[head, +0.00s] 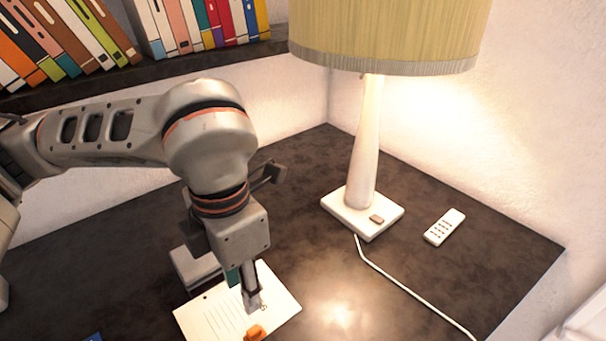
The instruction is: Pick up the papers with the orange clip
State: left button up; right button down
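The papers (212,318) lie on the dark tabletop at the lower middle of the head view, white with printed lines. An orange clip (255,333) sits at their near edge, partly cut off by the bottom of the picture. My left gripper (254,305) points down over the papers, just behind the clip. Its fingers overlap in this view, so I cannot tell how far apart they are or whether they touch the sheet. My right gripper is not in view.
A lamp (365,150) with a yellow-green shade stands behind to the right, its white cord (415,297) running forward. A white remote (444,227) lies right of it. A grey object (190,268) is behind the papers. Books (190,22) line a shelf above.

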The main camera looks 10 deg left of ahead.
aim_at(218, 313)
jog(key=k+l, duration=0.25)
jog(key=k, duration=0.2)
jog(key=k+l, duration=0.3)
jog(key=k, duration=0.2)
jog(key=k+l, duration=0.25)
jog(key=k, duration=0.2)
